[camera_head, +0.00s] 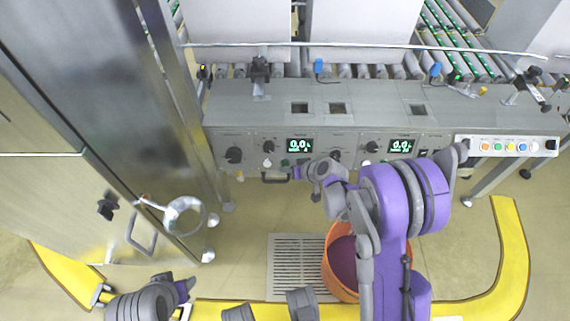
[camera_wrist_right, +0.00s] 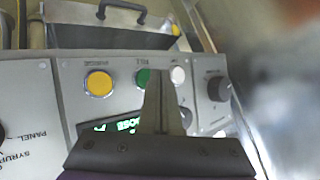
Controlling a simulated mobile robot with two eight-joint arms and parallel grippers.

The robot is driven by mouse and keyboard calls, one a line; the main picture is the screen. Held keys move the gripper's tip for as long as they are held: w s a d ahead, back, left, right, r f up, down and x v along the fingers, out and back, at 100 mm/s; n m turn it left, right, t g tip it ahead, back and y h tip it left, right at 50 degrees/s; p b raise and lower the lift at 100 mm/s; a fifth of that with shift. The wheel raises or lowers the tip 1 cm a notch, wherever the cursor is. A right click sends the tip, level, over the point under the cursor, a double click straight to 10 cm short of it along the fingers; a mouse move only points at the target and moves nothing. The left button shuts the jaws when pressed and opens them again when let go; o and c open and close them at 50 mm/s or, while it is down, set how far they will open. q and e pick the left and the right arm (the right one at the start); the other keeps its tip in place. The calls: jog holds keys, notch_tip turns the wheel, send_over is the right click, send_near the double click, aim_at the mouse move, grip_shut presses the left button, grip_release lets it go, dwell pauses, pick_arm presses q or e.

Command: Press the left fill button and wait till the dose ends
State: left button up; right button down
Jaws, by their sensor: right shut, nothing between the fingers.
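The left fill station on the grey control panel (camera_head: 230,115) has a lit green display (camera_head: 299,145) that seems to read 0.0. In the right wrist view the panel appears upside down. The green fill button (camera_wrist_right: 143,76) sits between a yellow button (camera_wrist_right: 98,83) and a white button (camera_wrist_right: 178,75). My right gripper (camera_wrist_right: 156,72) is shut and empty, its fingertips over the right edge of the green button. I cannot tell whether they touch it. In the head view my right gripper (camera_head: 287,168) is at the panel's lower edge. My left arm's end (camera_head: 185,289) is low at left, its fingers unclear.
A second display (camera_head: 401,146) is to the right, beyond it a strip of coloured buttons (camera_head: 505,146). An orange bin (camera_head: 338,283) stands below my right arm beside a floor grate (camera_head: 290,262). A steel cabinet (camera_head: 90,100) fills the left. Rollers run behind the panel.

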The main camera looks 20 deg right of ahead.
jog(key=shift+w, duration=0.1)
dwell(0.6)
jog(key=shift+w+d+f, duration=0.15)
jog(key=shift+w, duration=0.15)
jog(key=shift+w+d+f, duration=0.1)
jog(key=shift+w+f, duration=0.05)
jog(key=shift+w, duration=0.2)
dwell(0.6)
jog(key=shift+s+a+r, duration=0.25)
jog(key=shift+s+r, duration=0.05)
jog(key=shift+s, duration=0.4)
jog(key=s, duration=0.1)
jog(key=s+a+r, duration=0.1)
jog(key=s, duration=0.2)
jog(key=shift+s+a+r, duration=0.15)
jog(key=shift+s+r, duration=0.15)
jog(key=shift+r, duration=0.05)
dwell(0.7)
